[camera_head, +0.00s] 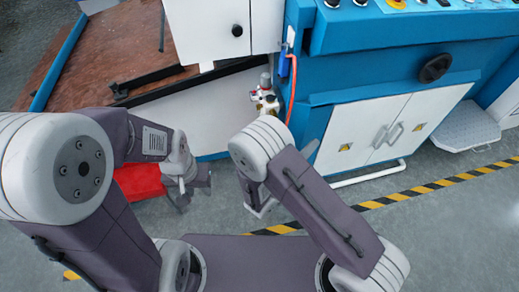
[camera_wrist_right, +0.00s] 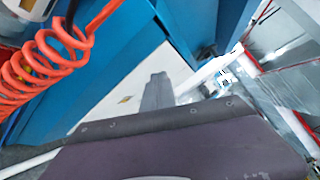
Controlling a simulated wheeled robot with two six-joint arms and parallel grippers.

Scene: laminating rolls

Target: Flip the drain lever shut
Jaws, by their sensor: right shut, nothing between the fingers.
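A small fitting (camera_head: 264,98) with pale, red and yellowish parts is mounted low on the machine's side, left of a red hose; it looks like a valve assembly. The drain lever itself is too small to tell apart, so its position cannot be read. My right gripper (camera_head: 259,209) is below the fitting, apart from it and partly hidden by my right arm. In the right wrist view its grey fingers (camera_wrist_right: 157,92) are together and hold nothing. My left gripper (camera_head: 192,192) hangs over a red object (camera_head: 141,182), its fingers apart and empty.
The blue machine (camera_head: 345,75) has white cabinet doors (camera_head: 385,125) with handles. A red coiled hose (camera_wrist_right: 50,50) fills the upper left of the wrist view. Grey floor with a black-yellow stripe (camera_head: 425,188) lies clear at right.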

